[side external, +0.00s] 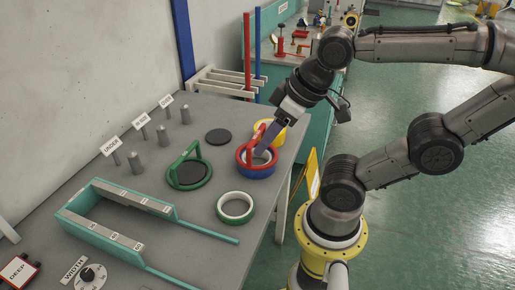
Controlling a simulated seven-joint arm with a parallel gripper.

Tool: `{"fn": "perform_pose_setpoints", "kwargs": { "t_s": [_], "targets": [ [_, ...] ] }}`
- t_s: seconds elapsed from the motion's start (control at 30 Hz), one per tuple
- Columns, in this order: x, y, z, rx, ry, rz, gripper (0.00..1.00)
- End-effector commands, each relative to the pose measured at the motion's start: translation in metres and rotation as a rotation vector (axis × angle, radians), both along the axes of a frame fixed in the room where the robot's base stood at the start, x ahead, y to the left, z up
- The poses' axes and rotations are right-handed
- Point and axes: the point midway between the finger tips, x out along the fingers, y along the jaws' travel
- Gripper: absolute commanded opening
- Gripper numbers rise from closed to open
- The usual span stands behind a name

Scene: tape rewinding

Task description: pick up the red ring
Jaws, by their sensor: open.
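The red ring (240,158) lies on top of a blue ring (256,174) near the right edge of the grey table. A red upright piece rises at its back left and seems to belong to it. My gripper (262,147) reaches down from the upper right, its fingers at the red ring. It is open. The fingers cover part of the ring's far side, and I cannot tell whether they touch it or stand around its rim.
A yellow ring (278,131) is close behind the gripper. A green ring with an upright handle (190,183) and a white-and-green ring (235,219) lie to the left and front. A teal frame (160,212) and grey pegs (162,136) stand further left.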

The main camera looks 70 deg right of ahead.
Motion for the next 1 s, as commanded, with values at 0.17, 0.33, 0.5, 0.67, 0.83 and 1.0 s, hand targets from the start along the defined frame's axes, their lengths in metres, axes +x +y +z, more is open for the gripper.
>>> {"fn": "perform_pose_setpoints", "kwargs": {
  "t_s": [0.17, 0.33, 0.5, 0.67, 0.83, 1.0],
  "targets": [
    [0.000, 0.000, 0.000, 0.000, 0.000, 0.000, 0.52],
    [0.000, 0.000, 0.000, 0.000, 0.000, 0.000, 0.53],
    [0.000, 0.000, 0.000, 0.002, 0.000, -0.004, 0.53],
    [-0.004, 0.000, 0.001, 0.060, 0.019, -0.114, 0.53],
    [0.012, -0.008, 0.026, 0.207, 0.089, -0.475, 0.53],
    [0.050, -0.049, 0.043, 0.332, 0.223, -1.026, 0.53]
  ]
}}
